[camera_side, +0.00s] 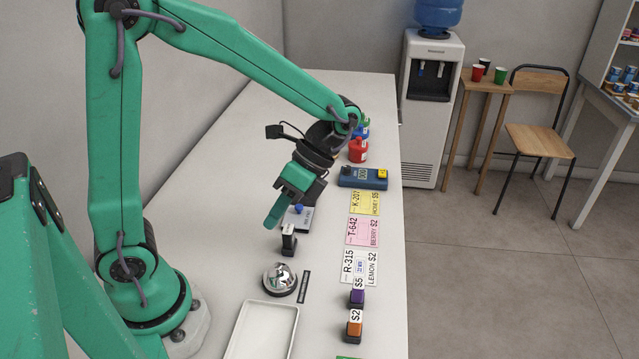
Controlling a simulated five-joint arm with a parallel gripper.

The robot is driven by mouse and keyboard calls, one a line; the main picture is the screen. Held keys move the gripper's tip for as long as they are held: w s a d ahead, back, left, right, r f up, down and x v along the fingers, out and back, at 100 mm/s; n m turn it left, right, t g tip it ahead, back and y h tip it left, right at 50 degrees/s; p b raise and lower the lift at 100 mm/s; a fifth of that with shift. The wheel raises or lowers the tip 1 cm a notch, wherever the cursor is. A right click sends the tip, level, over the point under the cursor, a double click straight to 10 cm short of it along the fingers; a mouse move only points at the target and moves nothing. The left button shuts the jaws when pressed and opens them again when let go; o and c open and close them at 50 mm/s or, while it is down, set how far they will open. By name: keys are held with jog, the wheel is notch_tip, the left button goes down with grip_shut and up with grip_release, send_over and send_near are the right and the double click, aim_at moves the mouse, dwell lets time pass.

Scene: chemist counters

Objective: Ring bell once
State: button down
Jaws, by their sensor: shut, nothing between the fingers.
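A silver domed bell (279,278) on a dark base stands on the white counter (225,165), near the front and left of the cards. My gripper (270,224) has green fingers and hangs above the counter, pointing down and to the left. In the picture it is above the bell and apart from it. Its fingers are shut and hold nothing. A small black stamp-like object (289,240) stands just below and right of the fingertips, behind the bell. I cannot tell the exact gap between the fingertips and it.
A white tray (235,335) lies in front of the bell, and a dark strip (304,287) to its right. Printed cards (361,230), a blue device (363,178), a red bottle (358,150) and small purple (357,298) and orange blocks (354,331) line the right edge.

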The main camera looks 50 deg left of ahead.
jog(key=shift+f, duration=0.2)
jog(key=shift+f, duration=4.2)
jog(key=shift+f, duration=0.85)
jog(key=shift+r, duration=0.85)
jog(key=shift+r, duration=0.15)
jog(key=shift+r, duration=2.4)
